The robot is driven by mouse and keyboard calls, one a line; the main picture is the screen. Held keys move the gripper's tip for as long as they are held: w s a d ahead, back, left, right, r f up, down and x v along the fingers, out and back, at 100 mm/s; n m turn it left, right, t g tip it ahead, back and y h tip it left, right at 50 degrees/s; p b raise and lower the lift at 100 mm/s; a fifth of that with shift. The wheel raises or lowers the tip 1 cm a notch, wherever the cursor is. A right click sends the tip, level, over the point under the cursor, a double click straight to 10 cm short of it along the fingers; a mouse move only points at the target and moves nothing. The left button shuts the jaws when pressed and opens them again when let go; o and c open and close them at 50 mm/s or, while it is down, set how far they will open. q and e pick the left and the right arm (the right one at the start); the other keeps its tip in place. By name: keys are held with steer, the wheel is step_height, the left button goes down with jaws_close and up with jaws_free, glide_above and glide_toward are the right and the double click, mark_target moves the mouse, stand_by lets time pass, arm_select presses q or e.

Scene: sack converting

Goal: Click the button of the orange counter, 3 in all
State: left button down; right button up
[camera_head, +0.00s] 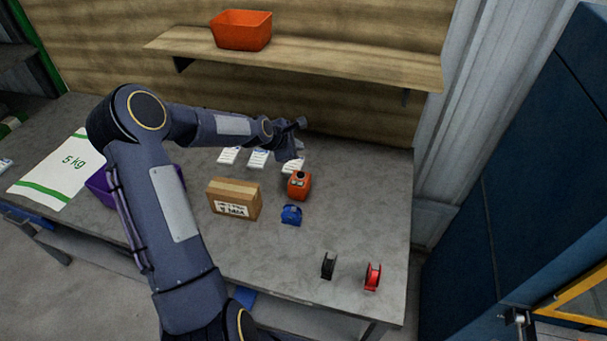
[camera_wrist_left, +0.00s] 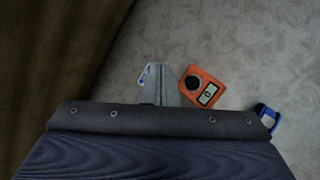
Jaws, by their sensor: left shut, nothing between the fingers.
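The orange counter (camera_head: 299,185) stands on the grey table, with a dark round button and a small display on top. In the left wrist view the counter (camera_wrist_left: 207,93) lies just right of my fingers, and its display seems to read 0. My left gripper (camera_head: 299,153) is shut and empty, behind the counter in the head view. In the left wrist view its closed fingers (camera_wrist_left: 165,72) are beside the counter, apart from the black button (camera_wrist_left: 194,83) in the picture. Their height above the table is hard to tell. My right gripper is not in view.
A blue device (camera_head: 291,214) and a cardboard box (camera_head: 235,198) stand near the counter. White labelled packets (camera_head: 258,159) lie behind. Black (camera_head: 328,265) and red (camera_head: 373,276) reels stand at the front right. A shelf (camera_head: 330,66) with an orange bin (camera_head: 242,30) overhangs the back.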

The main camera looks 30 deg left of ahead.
arm_select(q)
steer(key=shift+f, duration=0.15)
steer(key=b, duration=0.5)
glide_above(298, 176)
step_height(298, 176, down, 7)
steer(key=shift+f, duration=0.15)
steer(key=shift+f+b, duration=0.4)
steer(key=shift+f, duration=0.2)
steer(key=shift+f, duration=0.1)
stand_by(1.1)
steer(key=shift+f+b, duration=0.35)
steer(key=shift+b, duration=0.15)
steer(key=shift+f+b, duration=0.55)
stand_by(0.5)
steer(key=shift+r, duration=0.1)
steer(key=shift+r+p, duration=0.5)
steer(key=shift+r, duration=0.35)
